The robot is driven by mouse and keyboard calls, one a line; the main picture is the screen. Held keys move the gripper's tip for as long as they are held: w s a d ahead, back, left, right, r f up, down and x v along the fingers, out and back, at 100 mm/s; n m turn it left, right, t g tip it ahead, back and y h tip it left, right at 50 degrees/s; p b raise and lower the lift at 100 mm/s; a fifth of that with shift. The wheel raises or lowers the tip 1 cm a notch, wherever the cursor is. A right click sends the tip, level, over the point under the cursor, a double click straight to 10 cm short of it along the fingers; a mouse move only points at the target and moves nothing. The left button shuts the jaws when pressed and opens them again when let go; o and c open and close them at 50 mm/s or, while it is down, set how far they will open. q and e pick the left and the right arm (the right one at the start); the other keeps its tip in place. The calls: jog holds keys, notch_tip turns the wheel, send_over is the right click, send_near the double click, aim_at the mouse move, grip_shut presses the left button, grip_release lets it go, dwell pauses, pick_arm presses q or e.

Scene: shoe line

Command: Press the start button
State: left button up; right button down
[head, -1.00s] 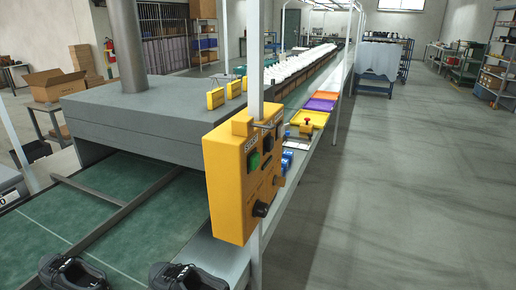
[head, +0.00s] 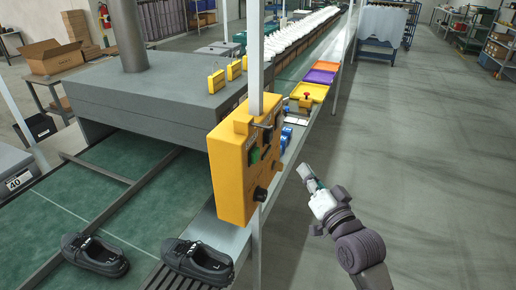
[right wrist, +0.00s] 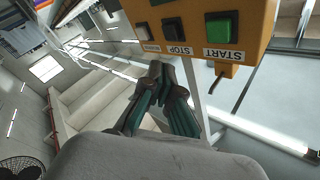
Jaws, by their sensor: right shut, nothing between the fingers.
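The yellow control box (head: 233,178) hangs on a post beside the conveyor, its button face turned right. The green start button (head: 253,156) shows on that face at a steep angle. In the right wrist view the picture is turned, and the green start button (right wrist: 221,29) sits beside the black stop button (right wrist: 174,30) with readable labels. My right gripper (head: 305,172) is shut and empty, to the right of the box and apart from it in the head view. In the wrist view its fingertips (right wrist: 162,72) appear below the stop button. My left gripper is out of view.
A black knob (head: 260,194) sticks out low on the box. Two black shoes (head: 96,256) lie on the green belt and its near edge. Yellow, purple and orange trays (head: 321,77) line the side shelf. The floor (head: 435,160) at right is clear.

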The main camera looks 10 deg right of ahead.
aim_at(255, 155)
jog(key=shift+s+r, duration=0.1)
jog(key=shift+r, duration=0.5)
jog(key=shift+a, duration=0.15)
jog(key=w+a, duration=0.5)
jog(key=a, duration=0.2)
jog(key=shift+a, duration=0.15)
dwell(1.2)
jog(key=shift+w+a, duration=0.2)
jog(key=shift+a, duration=0.05)
